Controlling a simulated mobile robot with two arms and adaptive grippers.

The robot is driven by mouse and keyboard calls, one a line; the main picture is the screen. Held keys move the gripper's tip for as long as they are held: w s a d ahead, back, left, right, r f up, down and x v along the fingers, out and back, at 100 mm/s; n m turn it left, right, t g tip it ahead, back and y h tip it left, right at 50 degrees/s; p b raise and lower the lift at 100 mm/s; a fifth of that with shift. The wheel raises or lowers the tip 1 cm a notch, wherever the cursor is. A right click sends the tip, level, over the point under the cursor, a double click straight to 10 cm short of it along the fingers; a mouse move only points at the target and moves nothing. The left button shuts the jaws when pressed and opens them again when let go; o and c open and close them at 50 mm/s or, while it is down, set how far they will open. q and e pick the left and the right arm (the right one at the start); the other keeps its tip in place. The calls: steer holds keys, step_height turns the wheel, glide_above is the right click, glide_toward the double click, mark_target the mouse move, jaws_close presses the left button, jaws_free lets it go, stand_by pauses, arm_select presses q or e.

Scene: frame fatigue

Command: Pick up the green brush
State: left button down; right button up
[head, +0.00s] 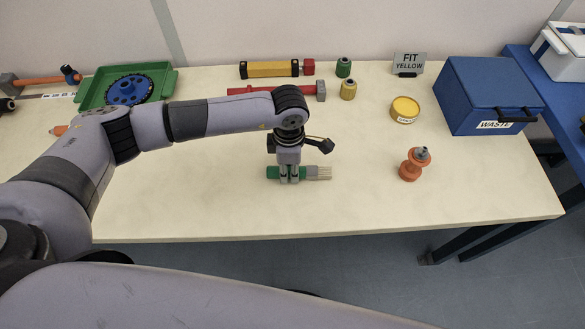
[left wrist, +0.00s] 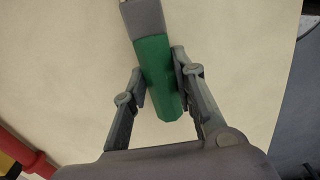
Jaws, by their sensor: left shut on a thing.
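The green brush (head: 272,172) lies on the table near its front middle, its pale bristles toward the right in the head view. In the left wrist view the brush's green handle (left wrist: 158,75) sits between the two fingers of the left gripper (left wrist: 160,88). The bristles are out of that view. I cannot tell if the brush touches the table. My right gripper does not show.
On the cream table (head: 350,215), an orange spool-like part (head: 411,170) stands right of the brush. The front middle is clear.

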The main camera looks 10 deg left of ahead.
arm_select(q)
step_height(320, 180, up, 20)
steer(key=b, duration=0.1)
steer(key=shift+b, duration=0.4)
stand_by(2.1)
